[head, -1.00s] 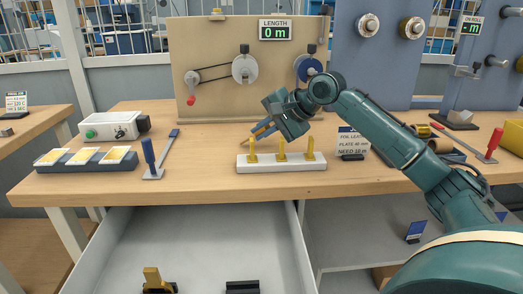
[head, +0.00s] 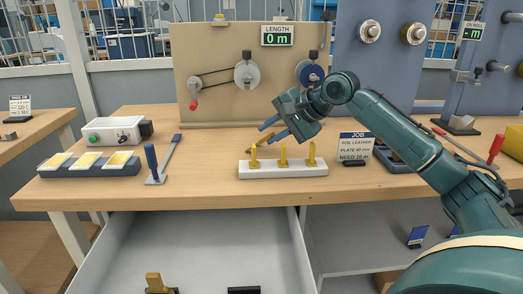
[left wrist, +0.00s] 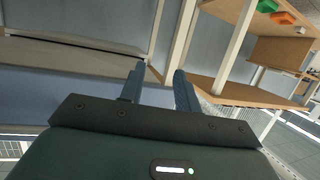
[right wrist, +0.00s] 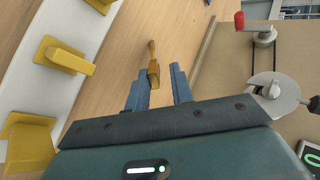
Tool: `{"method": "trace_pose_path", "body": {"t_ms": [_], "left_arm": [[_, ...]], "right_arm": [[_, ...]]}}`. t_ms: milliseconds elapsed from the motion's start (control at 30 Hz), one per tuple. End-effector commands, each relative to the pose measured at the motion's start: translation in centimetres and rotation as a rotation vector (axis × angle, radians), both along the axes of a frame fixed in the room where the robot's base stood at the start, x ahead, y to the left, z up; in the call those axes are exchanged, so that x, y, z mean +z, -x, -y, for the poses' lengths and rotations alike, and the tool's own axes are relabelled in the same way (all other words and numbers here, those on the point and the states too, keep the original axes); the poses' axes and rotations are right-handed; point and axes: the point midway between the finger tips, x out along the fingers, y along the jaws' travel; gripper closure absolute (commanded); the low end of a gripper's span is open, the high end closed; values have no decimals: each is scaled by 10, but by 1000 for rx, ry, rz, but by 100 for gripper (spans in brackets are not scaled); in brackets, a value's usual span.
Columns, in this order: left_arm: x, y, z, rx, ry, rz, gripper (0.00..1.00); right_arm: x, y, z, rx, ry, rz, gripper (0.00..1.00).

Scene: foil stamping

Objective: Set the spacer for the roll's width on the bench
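Three yellow upright pieces, which look like the spacers, stand in a row on a white block (head: 258,173) at the bench's front: left (head: 254,157), middle (head: 283,157) and right (head: 311,156). They show large at the left of the right wrist view, cut by its edge.
A job card (head: 355,147) reads foil leather, plate 40 mm, need 10 m. A winding board (head: 220,105) with the 0 m length display stands behind. A blue-handled lever (head: 151,158) and tray (head: 50,172) are left. An open drawer (head: 210,235) juts out below.

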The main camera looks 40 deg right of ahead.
Motion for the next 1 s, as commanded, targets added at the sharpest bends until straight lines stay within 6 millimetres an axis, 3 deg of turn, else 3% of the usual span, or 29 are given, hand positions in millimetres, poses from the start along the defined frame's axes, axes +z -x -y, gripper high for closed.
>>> {"method": "trace_pose_path", "body": {"t_ms": [400,833,1000], "left_arm": [[-1,0,0,0,-1,1,68],[0,2,-1,2,-1,-5,68],[18,1,-1,1,0,-3,68]], "right_arm": [[29,33,15,-2,2,0,77],[36,36,17,-1,1,0,77],[58,41,19,-2,2,0,77]]}}
